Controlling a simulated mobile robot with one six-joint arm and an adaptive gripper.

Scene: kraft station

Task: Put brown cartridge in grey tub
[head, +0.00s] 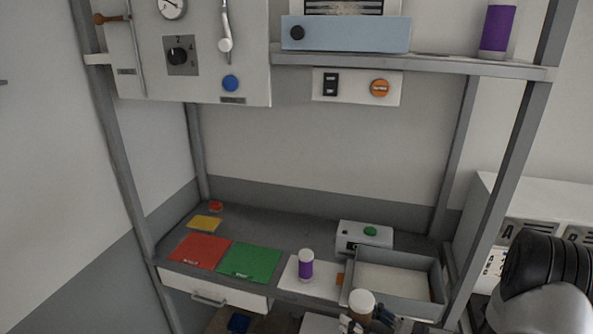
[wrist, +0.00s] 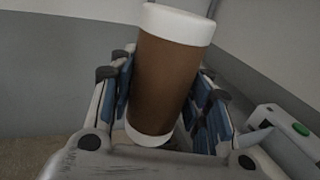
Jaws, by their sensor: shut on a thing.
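The brown cartridge (wrist: 172,82) has white ends and stands slightly tilted between the fingers of my gripper (wrist: 165,88) in the wrist view. The fingers are shut on its sides. In the head view its white cap (head: 361,301) shows at the bottom, with my gripper (head: 368,322) around it, partly cut off by the frame edge. The grey tub (head: 438,281) is an open box on the right of the worktop, with a pale inside floor. In the head view the cartridge overlaps the tub's front left corner; its height above it is hard to tell.
A purple cartridge (head: 306,265) stands on a white mat left of the tub. A control box with a green button (head: 370,231) sits behind the tub. Green (head: 250,262) and red (head: 201,251) mats lie further left. A frame post (head: 497,180) rises at right.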

